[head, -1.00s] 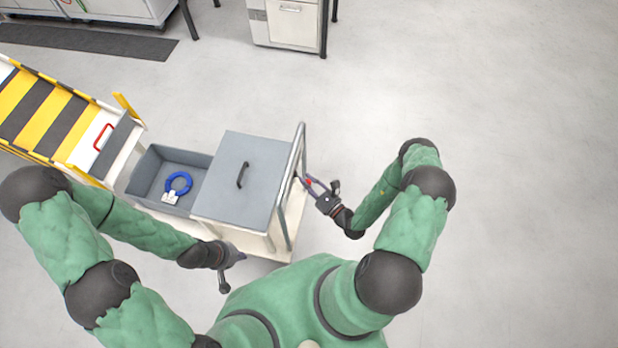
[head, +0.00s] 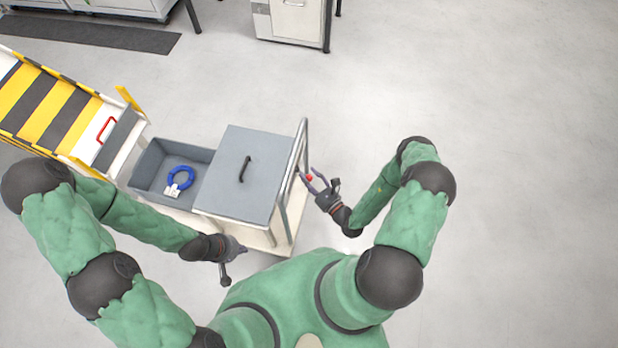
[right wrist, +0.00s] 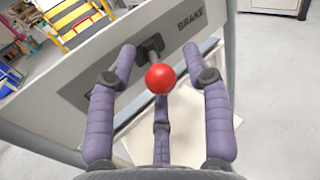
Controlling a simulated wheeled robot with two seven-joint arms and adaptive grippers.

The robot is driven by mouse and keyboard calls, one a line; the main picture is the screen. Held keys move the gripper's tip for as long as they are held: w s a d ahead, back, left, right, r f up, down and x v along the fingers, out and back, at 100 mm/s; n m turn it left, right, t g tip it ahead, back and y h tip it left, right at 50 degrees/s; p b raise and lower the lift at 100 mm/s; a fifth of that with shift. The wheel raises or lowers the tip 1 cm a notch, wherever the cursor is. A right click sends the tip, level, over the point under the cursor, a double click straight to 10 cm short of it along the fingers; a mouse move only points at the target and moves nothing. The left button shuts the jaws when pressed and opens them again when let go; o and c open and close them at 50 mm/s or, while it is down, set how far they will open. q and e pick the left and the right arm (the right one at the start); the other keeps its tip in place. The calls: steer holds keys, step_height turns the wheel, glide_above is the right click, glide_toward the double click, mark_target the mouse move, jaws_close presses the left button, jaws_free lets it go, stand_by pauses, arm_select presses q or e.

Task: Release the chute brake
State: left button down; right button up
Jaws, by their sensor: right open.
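The brake lever has a red ball knob (right wrist: 160,79) on a short stem from a dark mount on the grey panel (right wrist: 205,18) marked BRAKE. The knob also shows small in the head view (head: 309,178), beside the cart's right end. My right gripper (head: 311,174) is open. In the right wrist view its purple fingers (right wrist: 163,72) stand to the left, right and below the knob, with gaps visible at both sides. My left gripper (head: 236,250) is near the cart's front edge, away from the lever. Its jaws are too small to read.
The cart holds a grey lidded box (head: 225,185) with a black handle and an open grey bin (head: 145,165) with a blue ring (head: 180,180). A striped yellow and black chute (head: 50,110) with a red handle (head: 106,130) stands at left. Floor to the right is clear.

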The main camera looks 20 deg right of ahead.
steer(key=v, duration=1.2)
steer(key=shift+a+r, duration=0.1)
steer(key=shift+a, duration=0.05)
stand_by(0.5)
steer(key=a+r+n+g+y, duration=0.2)
steer(key=a+n+g+y, duration=0.25)
steer(key=a+y, duration=0.3)
steer(key=s+a+n+g, duration=0.4)
steer(key=s+n+g, duration=0.3)
steer(key=g, duration=0.1)
steer(key=s+a+n+g, duration=0.5)
steer(key=s+n+g, duration=0.2)
steer(key=g, duration=0.2)
steer(key=w+d+n+t+h, duration=0.3)
steer(key=w+n+t+h, duration=0.1)
steer(key=w+n+h, duration=0.4)
steer(key=shift+w+r+n, duration=0.3)
steer(key=shift+w+n, duration=0.55)
steer(key=shift+w, duration=0.25)
